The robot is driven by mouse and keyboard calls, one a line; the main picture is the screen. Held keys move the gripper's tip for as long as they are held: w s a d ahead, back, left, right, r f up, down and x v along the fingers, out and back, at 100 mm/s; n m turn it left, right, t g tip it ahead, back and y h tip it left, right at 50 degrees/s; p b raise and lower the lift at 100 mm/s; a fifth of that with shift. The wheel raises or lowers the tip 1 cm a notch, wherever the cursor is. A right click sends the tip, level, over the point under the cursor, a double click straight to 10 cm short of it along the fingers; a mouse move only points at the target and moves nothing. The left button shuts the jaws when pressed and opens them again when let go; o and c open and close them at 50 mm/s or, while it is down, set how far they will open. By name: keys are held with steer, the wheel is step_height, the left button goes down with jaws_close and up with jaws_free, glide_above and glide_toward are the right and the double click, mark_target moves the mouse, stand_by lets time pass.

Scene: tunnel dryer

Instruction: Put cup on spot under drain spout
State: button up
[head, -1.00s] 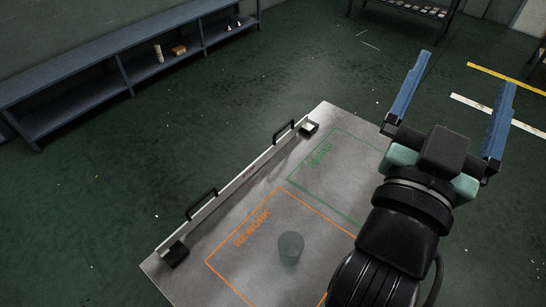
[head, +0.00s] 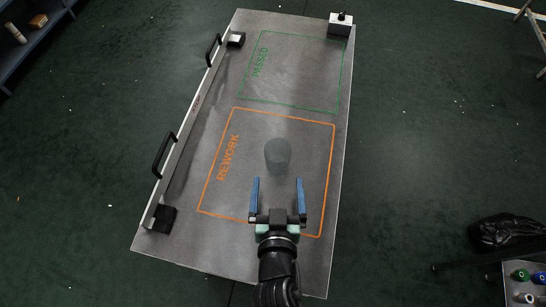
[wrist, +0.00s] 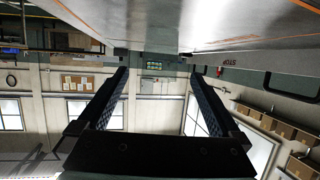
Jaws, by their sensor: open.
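The fingertips appear just short of the cup in the head view; the exact gap and height are unclear. In the wrist view my open fingers (wrist: 158,72) show with nothing between them, and the cup cannot be made out. No drain spout or spot under one can be made out.
A green PASSED outline (head: 292,72) is bare beyond the REWORK area. A rail (head: 182,145) with black handles runs along the table's left edge. A dark bag (head: 503,232) lies at right.

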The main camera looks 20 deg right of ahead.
mark_target(278, 149)
steer(key=x, duration=0.4)
steer(key=shift+w, duration=0.15)
steer(key=shift+w+d, duration=0.2)
steer(key=shift+w, duration=0.15)
steer(key=shift+p+x, duration=0.3)
steer(key=shift+x, duration=1.95)
steer(key=shift+r, duration=0.1)
steer(key=shift+c, duration=0.3)
